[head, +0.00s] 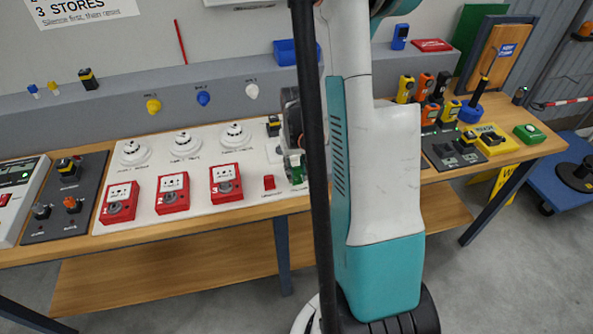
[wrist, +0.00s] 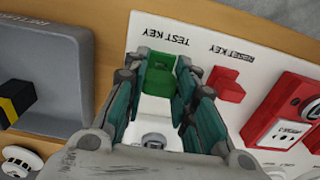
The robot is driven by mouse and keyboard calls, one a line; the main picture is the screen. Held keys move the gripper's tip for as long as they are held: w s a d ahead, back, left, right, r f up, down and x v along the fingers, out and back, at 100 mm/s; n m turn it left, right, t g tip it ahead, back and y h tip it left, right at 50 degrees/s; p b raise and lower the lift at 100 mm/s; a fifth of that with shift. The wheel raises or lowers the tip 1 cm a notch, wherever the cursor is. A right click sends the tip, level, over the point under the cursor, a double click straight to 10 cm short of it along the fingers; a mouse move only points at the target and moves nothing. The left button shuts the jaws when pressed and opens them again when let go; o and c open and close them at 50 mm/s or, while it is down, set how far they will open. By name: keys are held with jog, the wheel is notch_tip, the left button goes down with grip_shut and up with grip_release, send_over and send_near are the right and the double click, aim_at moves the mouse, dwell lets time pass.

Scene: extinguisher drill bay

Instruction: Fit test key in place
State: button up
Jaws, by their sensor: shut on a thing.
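The test key is a green block (wrist: 159,76) between my gripper's fingers in the wrist view, beside the printed TEST KEY label on the white board (wrist: 192,20). It shows as a small green patch (head: 297,169) in the head view. My gripper (wrist: 160,62) is shut on it; in the head view my gripper (head: 293,160) is low over the board, partly hidden by my arm. The key's underside is hidden, so I cannot tell whether it is seated or just above the board. The red reset key (wrist: 228,86) stands beside it at its own label.
Red call points (head: 226,183) and white detectors (head: 235,135) line the board left of my gripper. A grey tray (wrist: 75,85) with a black-and-yellow item is close by in the wrist view. Radios (head: 405,88) and a yellow box (head: 492,140) stand to the right.

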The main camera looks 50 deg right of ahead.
jog(key=shift+f+b, duration=0.6)
jog(key=shift+f, duration=0.05)
dwell(0.7)
jog(key=shift+r, duration=0.15)
jog(key=shift+r+p, duration=1.65)
jog(key=shift+r, duration=0.75)
